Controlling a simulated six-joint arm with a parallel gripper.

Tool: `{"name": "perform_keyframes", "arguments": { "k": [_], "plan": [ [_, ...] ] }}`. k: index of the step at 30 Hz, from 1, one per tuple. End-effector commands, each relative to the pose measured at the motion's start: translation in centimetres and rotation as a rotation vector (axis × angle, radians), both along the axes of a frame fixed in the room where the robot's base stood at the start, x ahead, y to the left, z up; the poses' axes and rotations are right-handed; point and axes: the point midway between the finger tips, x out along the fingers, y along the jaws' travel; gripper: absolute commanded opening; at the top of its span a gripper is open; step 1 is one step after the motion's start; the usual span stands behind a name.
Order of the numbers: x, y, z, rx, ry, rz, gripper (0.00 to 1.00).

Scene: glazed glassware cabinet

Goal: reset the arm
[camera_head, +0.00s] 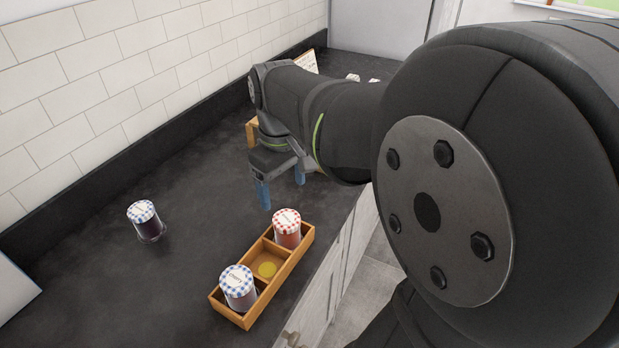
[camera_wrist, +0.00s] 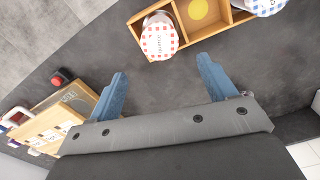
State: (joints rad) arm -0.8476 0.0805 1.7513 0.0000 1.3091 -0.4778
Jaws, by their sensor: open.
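My gripper (camera_head: 281,188) is open and empty above the dark countertop, with its two blue fingers apart. In the wrist view my gripper (camera_wrist: 163,95) shows bare countertop between its fingers. It is beyond the wooden tray (camera_head: 282,275). No object touches the fingers in either view.
The tray holds a red-checked jar (camera_head: 287,228) at its far end and a blue-checked jar (camera_head: 238,288) at its near end. Its middle compartment is empty, with a yellow disc (camera_head: 267,269). Another blue-checked jar (camera_head: 145,220) stands alone. A wooden box (camera_wrist: 72,110) is beside my gripper.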

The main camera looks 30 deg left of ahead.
Motion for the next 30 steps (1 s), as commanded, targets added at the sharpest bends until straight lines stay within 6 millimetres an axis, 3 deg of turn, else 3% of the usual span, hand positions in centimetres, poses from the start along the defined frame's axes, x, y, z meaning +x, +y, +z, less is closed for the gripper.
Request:
{"name": "perform_keyframes", "arguments": {
  "k": [6,17,23,30],
  "plan": [
    [0.0,0.0,1.1,0.000,0.000,0.000,0.77],
    [0.0,0.0,0.7,-0.002,0.001,0.000,0.77],
    [-0.1,-0.1,-1.9,-0.004,0.004,0.000,0.77],
    [-0.1,-0.1,-6.7,-0.004,0.004,0.000,0.77]
  ]
}}
